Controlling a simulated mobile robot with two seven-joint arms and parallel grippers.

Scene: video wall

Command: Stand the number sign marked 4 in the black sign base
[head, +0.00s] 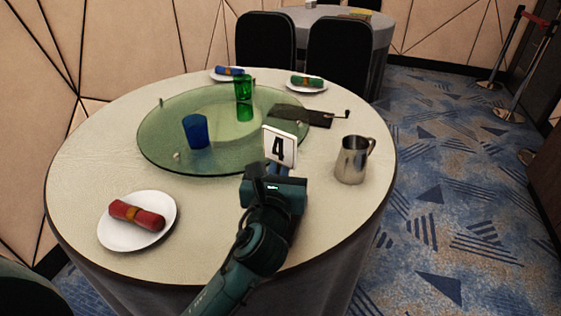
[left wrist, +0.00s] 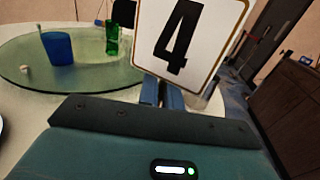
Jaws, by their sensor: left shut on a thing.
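The white number sign marked 4 (head: 280,147) is upright and slightly tilted above the table. It fills the top middle of the left wrist view (left wrist: 188,38). My left gripper (head: 278,169) is shut on its lower edge; the fingers (left wrist: 172,95) show below the sign in the wrist view. A flat black piece (head: 300,115) lies behind the sign at the right edge of the glass turntable, with a small knobbed end to its right. I cannot tell for sure whether it is the black sign base. My right gripper is not in view.
The round table (head: 75,180) carries a green glass turntable (head: 160,140) with a blue cup (head: 196,132) and a green glass (head: 243,88). A metal jug (head: 352,160) stands right of the sign. A plate with a red napkin (head: 136,214) is front left. Two more napkin plates are behind.

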